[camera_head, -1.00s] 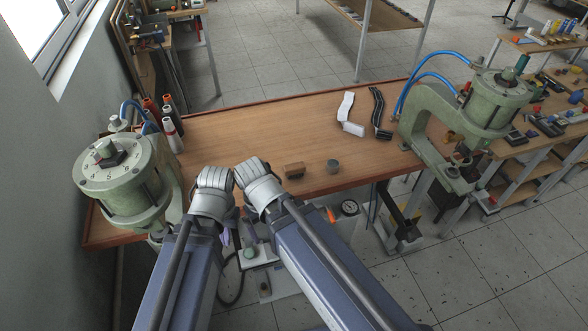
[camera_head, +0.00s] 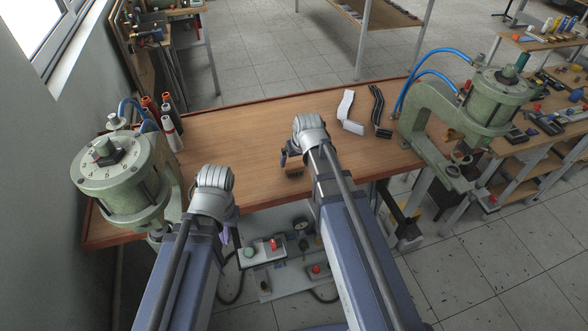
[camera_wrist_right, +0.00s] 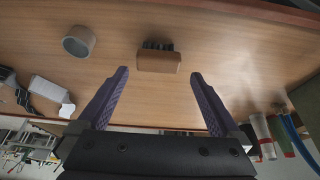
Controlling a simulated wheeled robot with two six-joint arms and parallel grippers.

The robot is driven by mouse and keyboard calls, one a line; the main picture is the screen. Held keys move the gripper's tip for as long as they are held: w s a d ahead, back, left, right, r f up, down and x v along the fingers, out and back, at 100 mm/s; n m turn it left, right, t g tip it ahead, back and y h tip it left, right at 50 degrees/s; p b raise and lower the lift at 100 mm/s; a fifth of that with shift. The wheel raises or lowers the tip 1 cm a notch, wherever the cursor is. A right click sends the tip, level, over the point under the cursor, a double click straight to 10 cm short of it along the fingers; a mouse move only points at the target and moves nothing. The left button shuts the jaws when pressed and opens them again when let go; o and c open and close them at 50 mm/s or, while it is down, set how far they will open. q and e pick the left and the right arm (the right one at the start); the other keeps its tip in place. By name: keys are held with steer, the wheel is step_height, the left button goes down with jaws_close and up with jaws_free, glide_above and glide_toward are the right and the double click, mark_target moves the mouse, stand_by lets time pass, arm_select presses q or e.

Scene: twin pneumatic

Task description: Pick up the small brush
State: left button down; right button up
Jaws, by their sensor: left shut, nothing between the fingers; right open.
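The small brush has a brown wooden body and dark bristles. In the right wrist view the brush (camera_wrist_right: 158,61) lies on the table just ahead of my right gripper (camera_wrist_right: 160,76). That gripper's purple fingers are open and apart, with nothing between them. In the head view my right gripper (camera_head: 288,157) is above the brush (camera_head: 294,172), which is partly hidden by the hand. My left gripper (camera_head: 227,237) hangs at the table's front edge, away from the brush, shut and empty; its fingers are mostly hidden by the wrist.
A grey cylinder (camera_wrist_right: 79,41) stands beside the brush, hidden by my right arm in the head view. A green press (camera_head: 125,180) stands at the left and another (camera_head: 440,120) at the right. White (camera_head: 348,112) and black (camera_head: 380,112) items lie at the back right. The table's left middle is clear.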

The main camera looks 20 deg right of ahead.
mark_target(294, 165)
steer(key=shift+b+x, duration=1.2)
steer(key=shift+x, duration=0.15)
steer(key=shift+w, duration=0.1)
steer(key=shift+f, duration=0.1)
steer(key=b+x, duration=0.4)
steer(key=x, duration=0.1)
steer(key=shift+w+d+b, duration=0.1)
steer(key=shift+w+b, duration=0.25)
steer(key=shift+r, duration=0.2)
steer(key=shift+c, duration=0.2)
steer(key=c, duration=1.2)
step_height(294, 165, up, 10)
steer(key=p, duration=1)
